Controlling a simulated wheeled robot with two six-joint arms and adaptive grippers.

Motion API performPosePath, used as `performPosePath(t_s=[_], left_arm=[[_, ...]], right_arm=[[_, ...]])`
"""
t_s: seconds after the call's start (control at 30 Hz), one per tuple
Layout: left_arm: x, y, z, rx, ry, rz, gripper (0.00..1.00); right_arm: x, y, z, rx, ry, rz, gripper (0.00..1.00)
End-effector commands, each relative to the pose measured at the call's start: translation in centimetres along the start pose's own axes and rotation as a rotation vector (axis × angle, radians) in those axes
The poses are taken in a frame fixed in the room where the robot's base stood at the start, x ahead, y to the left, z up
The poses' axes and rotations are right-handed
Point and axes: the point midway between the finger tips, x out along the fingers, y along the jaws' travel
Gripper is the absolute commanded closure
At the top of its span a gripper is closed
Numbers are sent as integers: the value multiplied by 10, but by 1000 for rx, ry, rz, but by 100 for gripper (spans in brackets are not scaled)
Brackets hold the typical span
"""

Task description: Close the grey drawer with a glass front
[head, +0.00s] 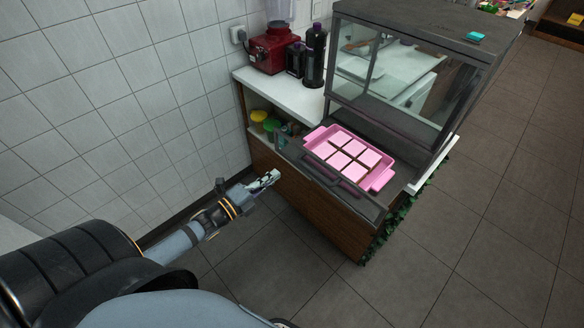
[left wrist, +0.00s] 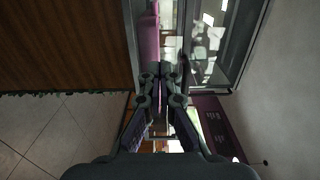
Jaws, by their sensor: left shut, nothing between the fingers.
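The grey drawer (head: 336,187) is pulled out from under the glass display case (head: 400,75) and sticks out over the brown wooden cabinet side. A pink tray (head: 376,181) with several light pink squares sits in it. My left gripper (head: 272,176) is shut and empty, just left of the drawer's front and apparently apart from it. In the left wrist view my shut gripper (left wrist: 165,72) points at a narrow gap with a pink strip of the tray (left wrist: 150,40) beside glass panes. How near the fingertips are to the drawer is hard to tell. My right gripper is out of view.
A white counter (head: 286,93) holds a red machine (head: 270,48) and a dark bottle (head: 315,58) behind the drawer. Yellow and green lids (head: 265,119) sit on a shelf below. A tiled wall stands at left; the floor in front is clear.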

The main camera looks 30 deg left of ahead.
Motion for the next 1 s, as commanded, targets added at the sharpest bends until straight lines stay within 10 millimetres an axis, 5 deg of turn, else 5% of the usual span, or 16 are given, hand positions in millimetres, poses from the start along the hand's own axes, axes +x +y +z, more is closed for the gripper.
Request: performPosePath(t_s=[0.03, 0.23, 0.6, 1.0], left_arm=[[12, 8, 0, 2, 1, -7, 100], [46, 8, 1, 4, -2, -6, 100], [75, -4, 2, -3, -7, -3, 100], [84, 1, 0, -1, -1, 1, 100]], right_arm=[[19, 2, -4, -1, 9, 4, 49], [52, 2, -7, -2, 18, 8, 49], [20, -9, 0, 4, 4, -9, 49], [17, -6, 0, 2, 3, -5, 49]])
